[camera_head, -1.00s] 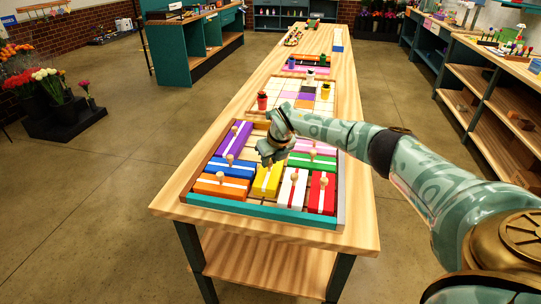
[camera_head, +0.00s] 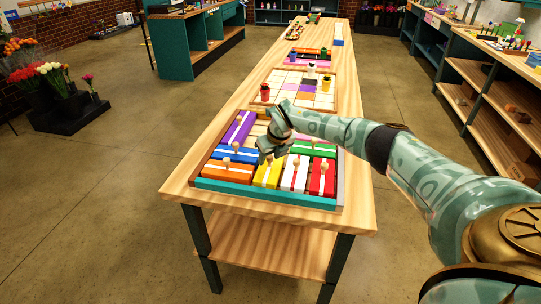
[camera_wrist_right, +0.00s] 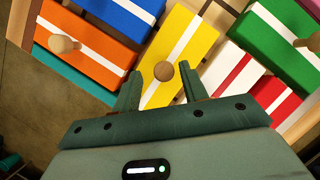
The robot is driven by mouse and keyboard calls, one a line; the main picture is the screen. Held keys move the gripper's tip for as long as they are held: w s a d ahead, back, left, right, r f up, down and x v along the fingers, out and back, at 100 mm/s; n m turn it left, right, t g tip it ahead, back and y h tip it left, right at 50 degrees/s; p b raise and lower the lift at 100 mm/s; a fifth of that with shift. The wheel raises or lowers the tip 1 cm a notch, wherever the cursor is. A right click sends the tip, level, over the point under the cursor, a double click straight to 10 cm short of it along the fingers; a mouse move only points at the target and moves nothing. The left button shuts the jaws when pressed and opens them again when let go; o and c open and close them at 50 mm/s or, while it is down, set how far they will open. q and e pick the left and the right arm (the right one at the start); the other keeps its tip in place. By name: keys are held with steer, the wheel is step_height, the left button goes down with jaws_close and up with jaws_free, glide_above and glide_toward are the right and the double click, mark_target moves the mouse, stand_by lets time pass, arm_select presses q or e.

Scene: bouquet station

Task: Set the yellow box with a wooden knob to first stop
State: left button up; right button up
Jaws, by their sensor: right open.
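The yellow box (camera_head: 268,173) lies in the tray between the orange box and the white box. It has a white stripe, and in the right wrist view the yellow box (camera_wrist_right: 178,48) carries a round wooden knob (camera_wrist_right: 164,71). My right gripper (camera_head: 268,158) is above the near end of the yellow box, from the upper side in the head view. In the right wrist view its two open fingers (camera_wrist_right: 163,86) stand on either side of the knob, with gaps visible. The knob is hidden or hard to make out in the head view. My left gripper is not in view.
Around the yellow box lie the orange box (camera_head: 226,173), blue box (camera_head: 232,155), purple box (camera_head: 238,130), white box (camera_head: 295,176), red box (camera_head: 322,179) and green box (camera_head: 312,149), most with upright knobs.

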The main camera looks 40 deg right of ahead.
steer(key=shift+d+r, duration=0.15)
steer(key=shift+r, duration=0.1)
steer(key=p+v, duration=0.4)
steer(key=v, duration=1.1)
steer(key=shift+s+r, duration=0.3)
